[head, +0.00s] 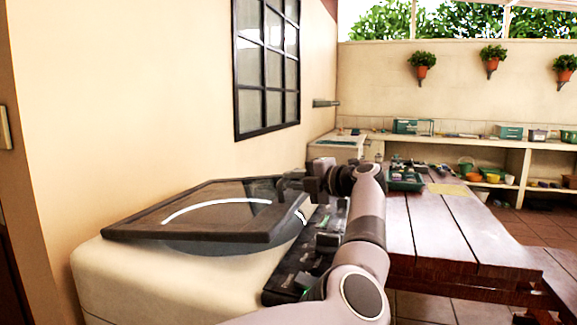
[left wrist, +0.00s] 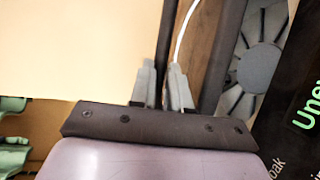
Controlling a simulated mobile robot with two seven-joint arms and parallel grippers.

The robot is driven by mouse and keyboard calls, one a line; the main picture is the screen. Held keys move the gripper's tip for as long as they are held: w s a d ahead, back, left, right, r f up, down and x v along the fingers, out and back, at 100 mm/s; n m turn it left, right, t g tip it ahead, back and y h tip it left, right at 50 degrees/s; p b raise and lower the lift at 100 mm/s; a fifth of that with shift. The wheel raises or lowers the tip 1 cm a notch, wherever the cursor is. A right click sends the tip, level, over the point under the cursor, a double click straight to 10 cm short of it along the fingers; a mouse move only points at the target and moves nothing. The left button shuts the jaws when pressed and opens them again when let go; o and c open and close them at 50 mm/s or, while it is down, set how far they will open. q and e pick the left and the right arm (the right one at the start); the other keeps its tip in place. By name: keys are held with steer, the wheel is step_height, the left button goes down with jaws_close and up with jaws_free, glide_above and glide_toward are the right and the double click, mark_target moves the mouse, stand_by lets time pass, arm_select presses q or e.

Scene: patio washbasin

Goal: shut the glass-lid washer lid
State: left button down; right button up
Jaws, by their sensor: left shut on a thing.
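The washer (head: 120,280) is a cream box at the left, with a dark control panel (head: 288,270) on its right side. Its glass lid (head: 215,205) has a dark frame and lies low and slightly tilted over the top. A grey rim shows under its near edge; I cannot tell whether the lid touches the body. My left gripper (head: 308,183) is at the lid's far right edge. In the left wrist view, its two grey fingers (left wrist: 162,88) are shut on the dark lid frame (left wrist: 168,45). A grey spoked disc (left wrist: 259,69) shows beside the frame. My right gripper is not in view.
A wooden table (head: 440,225) stands right of the washer, with a green tray (head: 405,182) on it. A beige wall (head: 150,110) with a dark-framed window (head: 266,65) runs along the left. Shelves (head: 470,145) line the back wall.

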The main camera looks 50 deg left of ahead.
arm_select(q)
steer(key=shift+w+d+f+y, duration=0.1)
steer(key=shift+f+y, duration=0.05)
steer(key=shift+f, duration=0.35)
steer(key=shift+d+f+y, duration=0.1)
steer(key=shift+f+y, duration=0.05)
steer(key=shift+f, duration=0.3)
steer(key=c, duration=1.1)
jaws_free()
steer(key=shift+w+d+r+b, duration=0.1)
steer(key=shift+w+d+b, duration=0.05)
steer(key=shift+d, duration=1.05)
steer(key=shift+w+d+r+b, duration=0.1)
steer(key=shift+d+r+b, duration=0.1)
steer(key=shift+d, duration=0.95)
steer(key=shift+w+d+r+b, duration=0.1)
steer(key=shift+w+d+b, duration=0.05)
steer(key=shift+d, duration=1.05)
steer(key=shift+f, duration=0.1)
